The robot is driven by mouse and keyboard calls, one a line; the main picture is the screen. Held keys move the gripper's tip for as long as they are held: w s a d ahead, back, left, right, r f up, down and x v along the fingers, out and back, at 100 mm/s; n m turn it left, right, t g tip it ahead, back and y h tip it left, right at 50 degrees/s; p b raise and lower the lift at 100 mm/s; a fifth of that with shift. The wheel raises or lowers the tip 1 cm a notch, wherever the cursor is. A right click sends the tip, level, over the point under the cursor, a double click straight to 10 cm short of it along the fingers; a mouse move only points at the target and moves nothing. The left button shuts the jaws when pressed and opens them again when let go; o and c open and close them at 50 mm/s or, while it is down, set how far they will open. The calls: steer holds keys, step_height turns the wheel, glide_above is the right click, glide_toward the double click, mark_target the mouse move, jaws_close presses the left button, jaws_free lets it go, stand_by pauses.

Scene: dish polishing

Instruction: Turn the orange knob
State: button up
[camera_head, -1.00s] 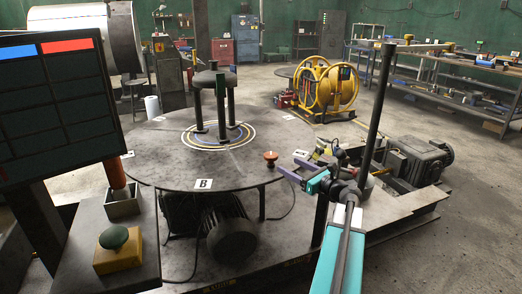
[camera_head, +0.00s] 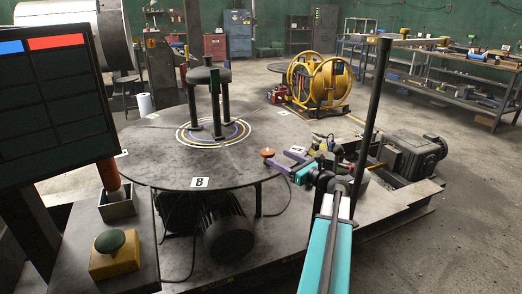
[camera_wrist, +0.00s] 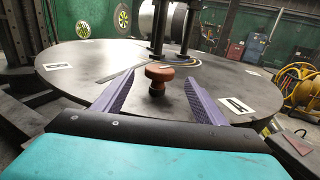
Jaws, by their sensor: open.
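The orange knob (camera_head: 267,153) stands upright at the right edge of the round dark table (camera_head: 160,165). In the wrist view the knob (camera_wrist: 159,76) has a wide round cap on a narrower stem. My gripper (camera_head: 284,158) is open with two purple fingers. In the wrist view the fingers of my gripper (camera_wrist: 160,92) lie to the left and right of the knob, with gaps on both sides. The knob is at about the depth of the fingertips, and no contact shows. The lowest part of the stem is partly hard to make out.
A stool-like stand (camera_head: 209,76) rises from the table's middle. A label marked B (camera_head: 200,183) lies near the front edge. A dark post (camera_head: 374,100) stands right of my arm. A green button on a yellow box (camera_head: 114,250) is at the lower left.

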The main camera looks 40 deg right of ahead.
steer(key=w, duration=1.2)
steer(key=shift+d, duration=0.1)
steer(key=c, duration=0.9)
steer(key=shift+s, duration=0.1)
steer(key=shift+c, duration=0.7)
steer(key=shift+m+h, duration=0.6)
steer(key=shift+h, duration=0.3)
